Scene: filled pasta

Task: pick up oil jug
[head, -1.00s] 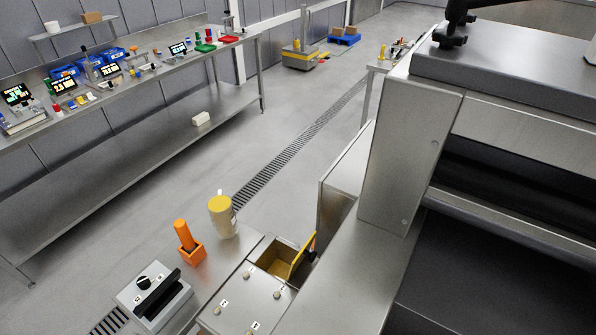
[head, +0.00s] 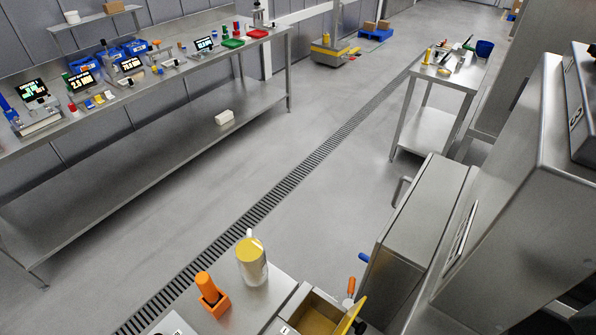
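A pale jug with a yellow top (head: 252,262), which looks like the oil jug, stands upright near the far edge of the steel counter (head: 268,300) at the bottom of the head view. A handle or spout shows at its back. An orange holder with an orange-handled tool in it (head: 211,297) stands just left of the jug, apart from it. Neither of my grippers is in view, and nothing is touching the jug.
An open bin with a yellow lid (head: 318,314) is right of the jug. Steel cabinets (head: 425,215) close off the right side. A long steel bench (head: 150,88) with scales and blue bins runs along the left wall. Open floor (head: 200,195) lies beyond the counter.

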